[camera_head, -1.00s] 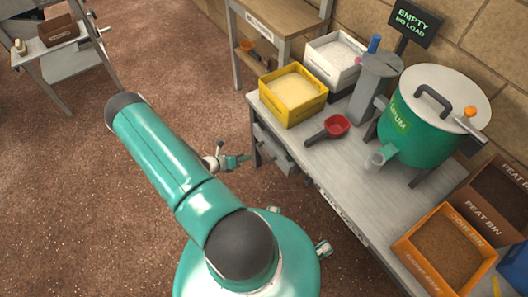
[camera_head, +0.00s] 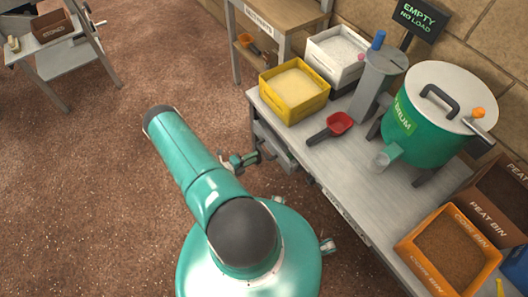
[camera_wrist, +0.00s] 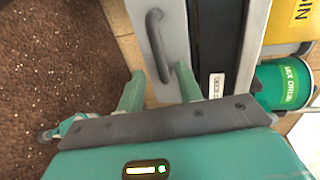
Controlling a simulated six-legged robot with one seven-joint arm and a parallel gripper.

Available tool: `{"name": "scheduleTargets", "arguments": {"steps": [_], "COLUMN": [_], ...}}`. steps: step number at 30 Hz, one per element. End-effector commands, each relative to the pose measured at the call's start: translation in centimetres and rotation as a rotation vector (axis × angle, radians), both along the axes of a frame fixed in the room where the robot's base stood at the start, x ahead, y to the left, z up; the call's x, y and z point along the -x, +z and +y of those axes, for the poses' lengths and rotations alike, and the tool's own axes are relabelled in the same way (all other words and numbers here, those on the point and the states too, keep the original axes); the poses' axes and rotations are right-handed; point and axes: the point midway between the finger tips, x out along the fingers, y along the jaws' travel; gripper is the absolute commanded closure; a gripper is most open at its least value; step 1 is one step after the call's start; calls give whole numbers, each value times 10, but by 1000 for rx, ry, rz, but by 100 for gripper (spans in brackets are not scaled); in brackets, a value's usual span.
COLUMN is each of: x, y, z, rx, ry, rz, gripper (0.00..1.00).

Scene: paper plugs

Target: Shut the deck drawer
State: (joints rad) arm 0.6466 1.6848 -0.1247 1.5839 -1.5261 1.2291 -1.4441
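The deck drawer (camera_head: 273,148) is a grey box under the left end of the grey work deck, and its front stands out past the deck edge. In the wrist view its pale front (camera_wrist: 176,22) carries a dark grey bar handle (camera_wrist: 154,38). A dark strip lies between the front and the labelled deck edge. My gripper (camera_wrist: 160,76) has two green fingers spread apart, with the handle's lower end between their tips in the picture. Whether they touch it I cannot tell. In the head view my gripper (camera_head: 241,162) is close to the drawer, partly hidden by my arm.
The deck (camera_head: 345,175) holds a yellow bin (camera_head: 294,92), a white bin (camera_head: 337,55), a red scoop (camera_head: 338,124), a green drum (camera_head: 425,125) and an orange coir bin (camera_head: 450,250). A wooden bench (camera_head: 275,25) stands behind.

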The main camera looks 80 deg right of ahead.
Motion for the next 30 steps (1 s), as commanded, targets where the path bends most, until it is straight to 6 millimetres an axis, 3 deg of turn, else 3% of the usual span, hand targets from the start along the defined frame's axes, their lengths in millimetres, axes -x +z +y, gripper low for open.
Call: {"name": "scheduleTargets", "arguments": {"steps": [9,21,22,27,30], "x": [37,43,43,43,43], "y": [-12,-14,-14,-14,-14], "z": [-43,-53,-53,-53,-53], "rx": [-1,0,0,0,0], "ry": [-4,-1,-1,-2,-2], "rz": [-1,-1,-1,-1,-1], "gripper": [64,64,66,100,100]}}
